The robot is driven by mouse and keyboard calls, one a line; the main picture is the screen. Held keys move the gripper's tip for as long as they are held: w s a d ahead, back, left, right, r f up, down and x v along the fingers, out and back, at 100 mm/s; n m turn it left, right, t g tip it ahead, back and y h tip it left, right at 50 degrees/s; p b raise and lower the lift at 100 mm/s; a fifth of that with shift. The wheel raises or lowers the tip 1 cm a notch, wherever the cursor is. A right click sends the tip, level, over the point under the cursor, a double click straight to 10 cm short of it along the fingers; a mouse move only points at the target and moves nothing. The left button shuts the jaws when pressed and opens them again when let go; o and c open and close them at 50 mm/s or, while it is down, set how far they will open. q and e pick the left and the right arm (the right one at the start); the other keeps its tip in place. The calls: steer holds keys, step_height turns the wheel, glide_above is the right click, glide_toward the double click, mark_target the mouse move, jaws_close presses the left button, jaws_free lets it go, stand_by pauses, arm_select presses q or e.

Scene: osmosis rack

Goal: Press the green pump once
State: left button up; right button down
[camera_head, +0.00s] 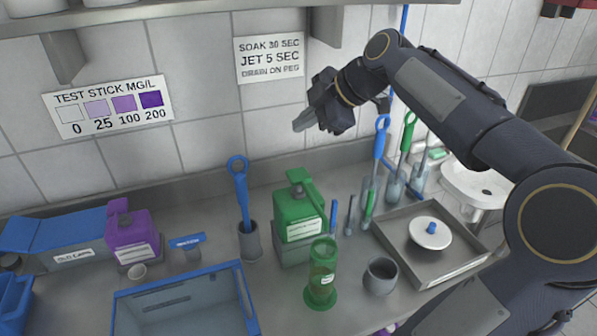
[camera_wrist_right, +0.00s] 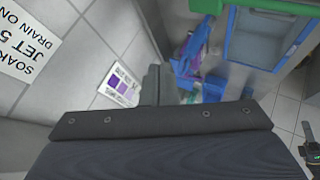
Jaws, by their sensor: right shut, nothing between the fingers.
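The green pump (camera_head: 299,214) is a boxy green dispenser with a lever on top and a pale label on its front. It stands upright on a grey block against the tiled wall. My right gripper (camera_head: 303,121) is shut and empty, high above the pump and apart from it, its fingers pointing left. In the wrist view a grey finger (camera_wrist_right: 154,84) shows above my dark gripper body. A green part at the top edge there is cut off, and I cannot tell whether it is the pump.
A green cylinder on a foot (camera_head: 321,275) stands in front of the pump. A blue-handled brush in a grey holder (camera_head: 250,240) is on its left. A purple pump (camera_head: 131,234), a blue-rimmed basin (camera_head: 186,273) and a metal tray (camera_head: 462,266) stand along the counter.

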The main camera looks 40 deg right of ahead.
steer(key=shift+f, duration=0.1)
steer(key=b, duration=0.6)
glide_above(298, 173)
steer(key=s, duration=0.1)
steer(key=f, duration=0.8)
steer(key=shift+s+d, duration=0.1)
steer(key=shift+d, duration=0.2)
steer(key=shift+f+b, duration=0.3)
steer(key=shift+f, duration=0.05)
steer(key=shift+f, duration=0.1)
stand_by(0.8)
steer(key=shift+f+b, duration=0.3)
steer(key=shift+b, duration=0.3)
steer(key=shift+f+b, duration=1)
steer(key=shift+b, duration=0.05)
stand_by(0.7)
stand_by(0.3)
steer(key=shift+r+p, duration=0.95)
steer(key=shift+r, duration=0.4)
